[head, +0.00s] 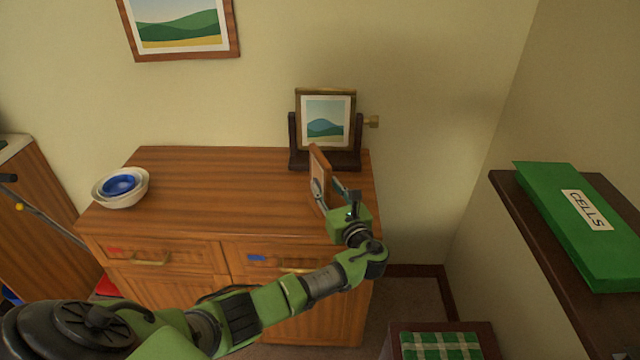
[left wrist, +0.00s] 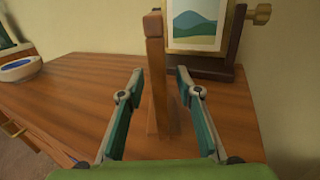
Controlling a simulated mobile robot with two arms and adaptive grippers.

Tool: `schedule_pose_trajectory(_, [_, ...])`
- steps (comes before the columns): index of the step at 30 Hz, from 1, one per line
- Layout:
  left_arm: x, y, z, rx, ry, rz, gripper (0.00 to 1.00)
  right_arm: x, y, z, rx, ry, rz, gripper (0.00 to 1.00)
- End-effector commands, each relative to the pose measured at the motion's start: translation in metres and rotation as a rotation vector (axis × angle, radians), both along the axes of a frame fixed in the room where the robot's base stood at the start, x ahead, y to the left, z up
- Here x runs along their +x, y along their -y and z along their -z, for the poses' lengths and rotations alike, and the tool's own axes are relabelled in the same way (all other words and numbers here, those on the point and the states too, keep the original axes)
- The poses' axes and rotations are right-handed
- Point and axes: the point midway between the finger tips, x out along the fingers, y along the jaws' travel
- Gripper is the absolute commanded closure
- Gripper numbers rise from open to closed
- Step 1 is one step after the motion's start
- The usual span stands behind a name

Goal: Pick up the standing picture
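The standing picture (head: 318,180) is a small wooden frame near the right end of the dresser top, turned nearly edge-on in the head view. In the left wrist view it is a narrow upright wooden edge (left wrist: 156,75) with a strut-like foot below. My left gripper (head: 340,190) is open at the picture. Its two fingers show on either side of the frame edge in the left wrist view, with gaps visible on both sides. Whether the fingers reach past the edge is hard to tell. My right gripper is not in view.
Behind the picture, a second framed landscape (head: 326,120) sits in a dark stand with a brass knob (head: 371,121). Nested bowls (head: 120,187) stand on the left of the wooden dresser (head: 220,190); its middle is clear. A green "CELLS" binder (head: 570,215) lies on a dark shelf at right.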

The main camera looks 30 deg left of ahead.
Motion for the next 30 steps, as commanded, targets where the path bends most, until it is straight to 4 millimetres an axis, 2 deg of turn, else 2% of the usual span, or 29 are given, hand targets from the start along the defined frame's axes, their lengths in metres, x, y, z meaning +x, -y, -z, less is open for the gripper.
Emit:
schedule_pose_trajectory(5, [0.015,-0.023,-0.008,0.002,0.002,-0.004,0.68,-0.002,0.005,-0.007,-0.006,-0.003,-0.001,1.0])
schedule_pose_trajectory(9, [0.025,-0.036,-0.006,0.002,0.001,-0.002,0.68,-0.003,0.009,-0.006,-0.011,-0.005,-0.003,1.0])
schedule_pose_trajectory(18, [0.028,-0.04,-0.005,-0.001,0.001,-0.001,0.68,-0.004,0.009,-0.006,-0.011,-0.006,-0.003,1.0])
schedule_pose_trajectory(19, [0.028,-0.04,-0.005,-0.001,0.001,-0.001,0.73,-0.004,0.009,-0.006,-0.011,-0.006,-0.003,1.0])
schedule_pose_trajectory(22, [0.028,-0.04,-0.005,-0.001,0.001,-0.001,0.99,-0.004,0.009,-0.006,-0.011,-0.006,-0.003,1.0])
schedule_pose_trajectory(30, [0.028,-0.04,-0.006,0.0,0.003,-0.001,1.0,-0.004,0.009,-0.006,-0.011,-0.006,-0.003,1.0])
